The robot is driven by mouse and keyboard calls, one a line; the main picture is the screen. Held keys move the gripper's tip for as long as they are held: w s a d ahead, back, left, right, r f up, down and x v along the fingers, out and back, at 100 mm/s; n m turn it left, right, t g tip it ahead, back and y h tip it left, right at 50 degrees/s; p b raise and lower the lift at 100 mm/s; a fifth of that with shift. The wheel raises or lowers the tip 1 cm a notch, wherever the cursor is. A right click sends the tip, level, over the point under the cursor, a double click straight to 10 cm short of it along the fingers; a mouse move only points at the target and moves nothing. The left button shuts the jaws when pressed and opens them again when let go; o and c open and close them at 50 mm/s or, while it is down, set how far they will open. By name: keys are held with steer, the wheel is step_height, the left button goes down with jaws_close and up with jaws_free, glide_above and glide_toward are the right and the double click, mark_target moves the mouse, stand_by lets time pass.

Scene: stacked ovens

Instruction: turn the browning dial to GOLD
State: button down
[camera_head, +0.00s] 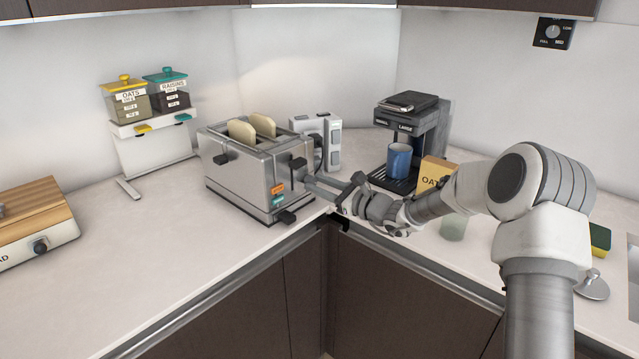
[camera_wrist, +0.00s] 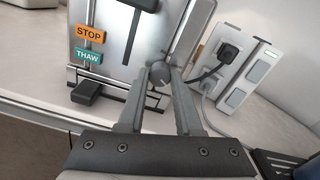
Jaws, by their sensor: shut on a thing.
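An orange STOP button (camera_wrist: 89,34) and a teal THAW button (camera_wrist: 88,56) are on the left of that face. The browning dial, a small round grey knob (camera_wrist: 158,72), sits at the lower right of the face. My gripper (camera_wrist: 160,82) is shut on the dial, one finger on each side. In the head view my gripper (camera_head: 311,182) hides the dial. I cannot read any dial marks or GOLD.
A black lever (camera_head: 298,165) and a dark tab (camera_head: 287,217) stick out near my gripper. A white socket block (camera_wrist: 235,68) with a plugged-in cord stands just right of the toaster. The coffee machine (camera_head: 405,125) with a blue mug (camera_head: 398,160) is farther right.

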steer(key=c, duration=0.6)
jaws_free()
steer(key=shift+d, duration=0.1)
steer(key=p+v, duration=0.1)
steer(key=v, duration=1.6)
steer(key=shift+s+d+r, duration=0.1)
steer(key=shift+s, duration=0.05)
